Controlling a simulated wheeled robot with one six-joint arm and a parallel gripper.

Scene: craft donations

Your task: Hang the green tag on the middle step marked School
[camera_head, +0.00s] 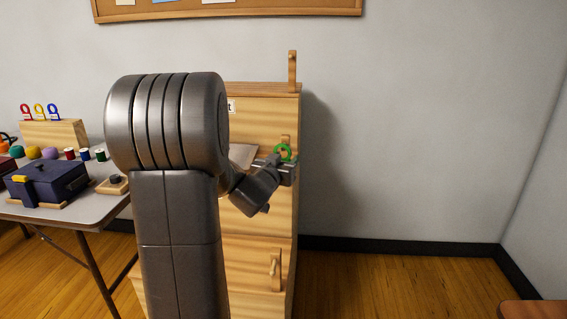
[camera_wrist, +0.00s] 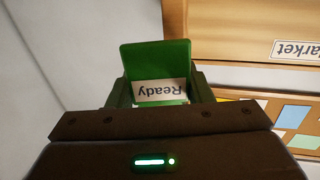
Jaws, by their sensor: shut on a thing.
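My gripper (camera_head: 284,172) is shut on the green tag. The tag's green ring (camera_head: 283,152) stands above the jaws in the head view. In the wrist view the green tag (camera_wrist: 155,58) is between the fingers, with a white label reading "Ready" upside down. The wooden stepped stand (camera_head: 262,130) is behind my arm. The ring overlaps the middle step's peg (camera_head: 286,139) in the picture; I cannot tell whether it is around the peg or in front of it. The School marking is not visible.
The upper peg (camera_head: 292,70) and lower peg (camera_head: 275,268) look bare. The "Market" label (camera_wrist: 298,50) shows in the wrist view. A grey table (camera_head: 85,208) at left holds a dark blue box (camera_head: 48,184), spools and a wooden block with several coloured rings. The wall at right is clear.

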